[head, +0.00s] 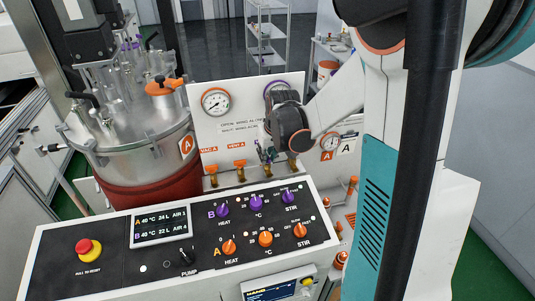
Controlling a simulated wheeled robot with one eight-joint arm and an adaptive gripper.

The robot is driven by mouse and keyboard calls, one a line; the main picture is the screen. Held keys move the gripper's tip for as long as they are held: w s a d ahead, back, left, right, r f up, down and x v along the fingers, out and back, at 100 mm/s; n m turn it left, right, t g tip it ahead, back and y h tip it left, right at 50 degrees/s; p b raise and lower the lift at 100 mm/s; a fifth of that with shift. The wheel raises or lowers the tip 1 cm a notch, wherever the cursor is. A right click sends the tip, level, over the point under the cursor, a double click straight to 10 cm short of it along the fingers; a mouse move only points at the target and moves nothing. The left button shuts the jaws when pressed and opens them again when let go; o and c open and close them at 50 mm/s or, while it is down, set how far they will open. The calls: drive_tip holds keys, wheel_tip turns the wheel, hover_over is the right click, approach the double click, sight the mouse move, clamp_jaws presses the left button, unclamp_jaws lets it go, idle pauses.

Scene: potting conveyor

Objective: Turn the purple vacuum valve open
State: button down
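My gripper (267,158) is in front of the white valve panel (226,130), pointing down at its lower right valve row. My dark wrist is just above and right of it. The gripper is small and dark here, and I cannot tell how far its fingers are apart. I cannot make out the purple vacuum valve's handle clearly; it seems hidden at or behind my gripper. Orange-handled valves marked VAC A (211,169) and VEN A (240,166) stand to its left. A purple-rimmed gauge (272,87) is partly hidden behind my wrist.
An orange-rimmed gauge (215,101) is on the panel. A steel vessel (135,160) stands at left. A control console (215,235) with purple and orange knobs and a red stop button (88,249) lies in front. My arm blocks the right side.

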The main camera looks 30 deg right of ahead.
drive_tip(key=shift+m+h+b, duration=0.3)
drive_tip(key=shift+m, duration=0.4)
drive_tip(key=c, duration=1.7)
unclamp_jaws()
drive_tip(key=v, duration=1.2)
drive_tip(key=shift+s+a, duration=0.1)
